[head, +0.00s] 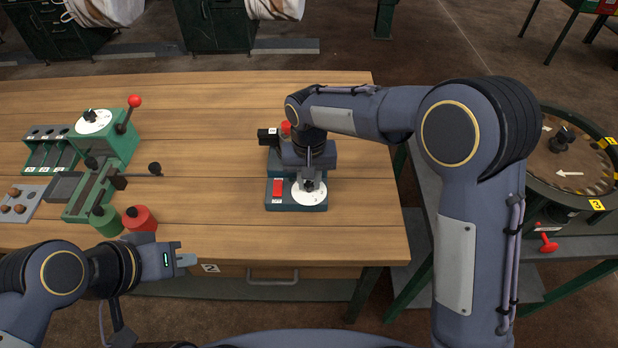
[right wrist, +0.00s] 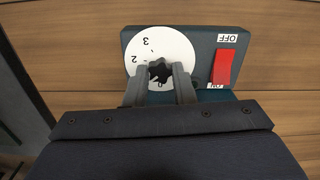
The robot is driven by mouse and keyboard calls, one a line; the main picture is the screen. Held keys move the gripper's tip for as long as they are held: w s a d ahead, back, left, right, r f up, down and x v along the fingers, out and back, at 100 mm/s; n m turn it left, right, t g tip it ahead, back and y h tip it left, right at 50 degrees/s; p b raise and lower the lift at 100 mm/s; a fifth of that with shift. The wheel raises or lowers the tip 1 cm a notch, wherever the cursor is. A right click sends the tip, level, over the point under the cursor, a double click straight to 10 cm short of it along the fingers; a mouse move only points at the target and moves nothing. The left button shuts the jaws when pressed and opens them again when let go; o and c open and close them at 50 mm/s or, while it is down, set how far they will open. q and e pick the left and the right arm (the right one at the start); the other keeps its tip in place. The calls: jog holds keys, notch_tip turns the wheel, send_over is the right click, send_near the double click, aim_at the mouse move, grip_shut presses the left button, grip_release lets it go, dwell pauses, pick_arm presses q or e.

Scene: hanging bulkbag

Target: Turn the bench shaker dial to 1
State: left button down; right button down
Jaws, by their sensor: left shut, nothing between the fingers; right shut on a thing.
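The bench shaker (head: 275,200) is a dark teal box on the wooden bench, with a white dial plate (head: 312,194) on its right side. In the right wrist view the dial plate (right wrist: 165,45) shows the numbers 3, 2 and what looks like 0; other marks are hidden behind the fingers. My right gripper (head: 309,184) points down at the dial and is shut on its black knob (right wrist: 160,72), one finger on each side. My left gripper (head: 188,261) is shut and empty in front of the bench's front edge, far left of the shaker.
A red rocker switch (right wrist: 223,66) between OFF and ON labels sits beside the dial. A green machine (head: 105,150) with a red-knobbed lever stands at the bench's left. Bare wood (head: 205,160) lies between it and the shaker. A round turntable (head: 565,160) stands at right.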

aim_at(309, 183)
jog(key=shift+r, duration=0.1)
dwell(0.3)
jog(key=c, duration=1.2)
grip_release()
notch_tip(309, 183, up, 8)
jog(key=shift+f, duration=0.25)
jog(key=shift+r, duration=0.1)
